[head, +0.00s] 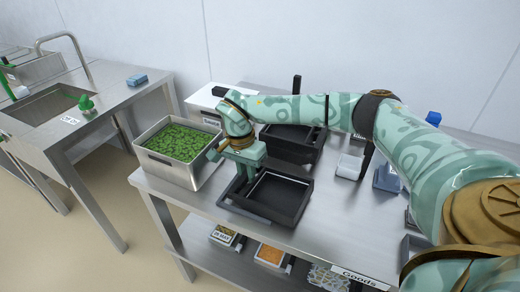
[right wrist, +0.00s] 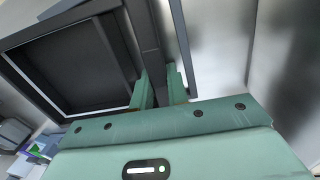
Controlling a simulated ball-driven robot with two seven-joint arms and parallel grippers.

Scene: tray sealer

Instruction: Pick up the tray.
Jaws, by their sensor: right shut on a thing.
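A black rectangular tray (head: 292,212) with a grey inner floor is near the front edge of the steel table. In the head view my right gripper (head: 243,172) reaches down at the tray's back left side. In the right wrist view the tray (right wrist: 113,45) fills the upper left, and the two fingers of my right gripper (right wrist: 161,90) are either side of its dark wall. The gripper is shut on this wall. The tray looks level; I cannot tell whether it touches the table. My left gripper is out of view.
A steel bin of green leaves (head: 172,170) stands close left of the tray. A black machine (head: 291,150) stands behind it, partly hidden by my right arm. White and grey containers (head: 349,166) are to the right. A lower shelf (head: 238,258) holds food boxes.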

